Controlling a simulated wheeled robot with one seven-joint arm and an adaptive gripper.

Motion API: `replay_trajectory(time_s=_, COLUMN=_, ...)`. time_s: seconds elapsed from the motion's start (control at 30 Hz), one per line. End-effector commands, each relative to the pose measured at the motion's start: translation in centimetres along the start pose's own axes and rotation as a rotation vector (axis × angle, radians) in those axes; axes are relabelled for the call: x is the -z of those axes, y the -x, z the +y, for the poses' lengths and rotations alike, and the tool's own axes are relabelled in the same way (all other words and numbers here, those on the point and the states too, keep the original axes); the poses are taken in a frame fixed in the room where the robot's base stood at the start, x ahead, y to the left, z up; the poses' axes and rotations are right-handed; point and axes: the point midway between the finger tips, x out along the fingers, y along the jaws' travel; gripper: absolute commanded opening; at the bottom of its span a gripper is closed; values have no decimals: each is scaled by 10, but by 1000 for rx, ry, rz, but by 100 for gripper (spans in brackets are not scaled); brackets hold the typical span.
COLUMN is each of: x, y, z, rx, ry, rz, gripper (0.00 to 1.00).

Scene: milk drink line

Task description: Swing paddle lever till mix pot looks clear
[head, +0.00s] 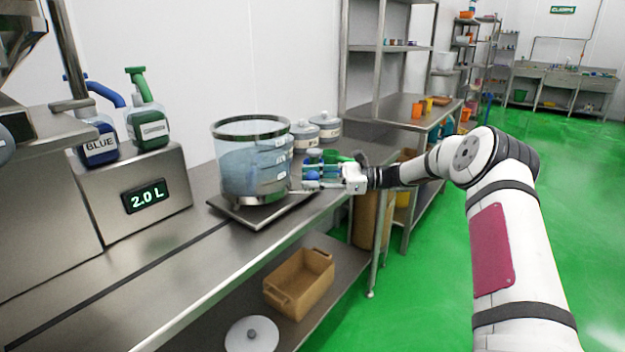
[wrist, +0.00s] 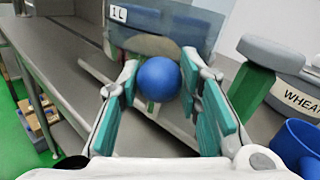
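The mix pot (head: 240,165) is a clear round vessel with a dark rim and hazy blue liquid, standing on a flat metal plate (head: 226,211). Its lower wall with a "1 L" mark shows at the top of the wrist view (wrist: 160,25). A blue ball (wrist: 158,79), which looks like the lever's knob, is beside the pot. My gripper (head: 308,177) is at the pot's right side, its teal-padded fingers apart with the ball between their tips in the wrist view (wrist: 159,72). Whether the pads touch the ball is unclear. The paddle is not distinguishable.
Lidded jars (head: 302,134) stand behind the gripper; one reads "WHEAT" in the wrist view (wrist: 285,75). A green-handled item (wrist: 255,85) and a blue cup (wrist: 298,142) are close on the right.

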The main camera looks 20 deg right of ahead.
Motion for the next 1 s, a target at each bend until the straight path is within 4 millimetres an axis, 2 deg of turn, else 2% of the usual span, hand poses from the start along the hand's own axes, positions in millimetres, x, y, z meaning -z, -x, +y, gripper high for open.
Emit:
replay_trajectory(time_s=0.07, x=0, y=0, z=0, rx=0, ry=0, rz=0, gripper=50)
replay_trajectory(time_s=0.37, x=0, y=1, z=0, rx=-2, ry=0, rz=-1, gripper=50)
replay_trajectory(time_s=0.47, x=0, y=6, z=0, rx=-1, ry=0, rz=0, gripper=50)
replay_trajectory(time_s=0.57, x=0, y=19, z=0, rx=1, ry=0, rz=1, gripper=50)
replay_trajectory(time_s=0.8, x=0, y=68, z=0, rx=2, ry=1, rz=0, gripper=50)
replay_trajectory(time_s=1.0, x=0, y=102, z=0, rx=0, ry=1, rz=0, gripper=50)
